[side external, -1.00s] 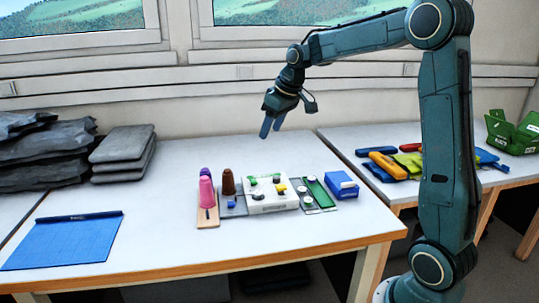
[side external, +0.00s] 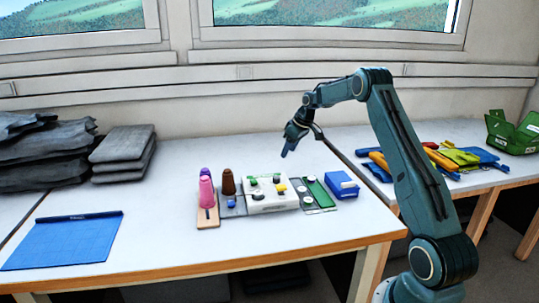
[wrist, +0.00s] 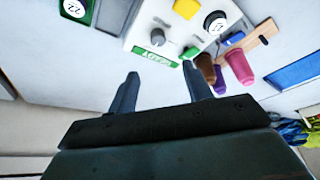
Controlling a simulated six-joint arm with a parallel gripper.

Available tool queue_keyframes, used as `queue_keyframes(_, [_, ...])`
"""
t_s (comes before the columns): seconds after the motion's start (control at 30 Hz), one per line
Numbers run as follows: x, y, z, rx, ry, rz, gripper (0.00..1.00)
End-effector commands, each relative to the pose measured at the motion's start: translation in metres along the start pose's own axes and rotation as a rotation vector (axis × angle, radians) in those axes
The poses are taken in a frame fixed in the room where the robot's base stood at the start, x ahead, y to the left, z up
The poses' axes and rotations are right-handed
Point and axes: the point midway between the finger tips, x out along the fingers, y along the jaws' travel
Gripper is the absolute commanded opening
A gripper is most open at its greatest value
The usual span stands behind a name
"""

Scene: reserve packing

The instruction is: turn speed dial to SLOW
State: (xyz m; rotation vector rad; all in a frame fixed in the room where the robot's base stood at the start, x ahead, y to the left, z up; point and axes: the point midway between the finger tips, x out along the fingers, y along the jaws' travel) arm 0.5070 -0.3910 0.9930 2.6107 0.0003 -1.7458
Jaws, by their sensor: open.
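The white machine (side external: 275,207) stands in the middle of the table, with green, yellow and dark controls on top. In the wrist view its panel (wrist: 180,34) shows a grey knob (wrist: 157,37), a yellow part (wrist: 186,8), and a black dial with a white face (wrist: 215,22). A green label (wrist: 155,56) lies at its edge. I cannot tell which control is the speed dial or read its setting. My gripper (side external: 287,153) is open and empty, above and behind the machine, touching nothing. Its two fingers (wrist: 160,72) show apart in the wrist view.
Pink and purple cones (side external: 206,191) and a brown cone (side external: 228,183) stand left of the machine. A green strip unit (side external: 318,194) and a blue box (side external: 342,184) are to its right. A blue mat (side external: 65,242) lies far left. The table between mat and cones is clear.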

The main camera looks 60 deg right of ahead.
Motion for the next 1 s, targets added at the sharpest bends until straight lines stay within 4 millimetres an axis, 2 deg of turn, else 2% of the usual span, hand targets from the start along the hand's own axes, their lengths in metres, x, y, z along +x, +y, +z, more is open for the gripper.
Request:
queue_keyframes(0.37, [0.007, 0.004, 0.002, 0.001, 0.0, -0.001, 0.5])
queue_keyframes(0.53, [0.017, 0.003, 0.001, 0.0, 0.001, -0.001, 0.5])
queue_keyframes(1.0, [0.082, 0.003, 0.002, 0.0, 0.0, -0.002, 0.5])
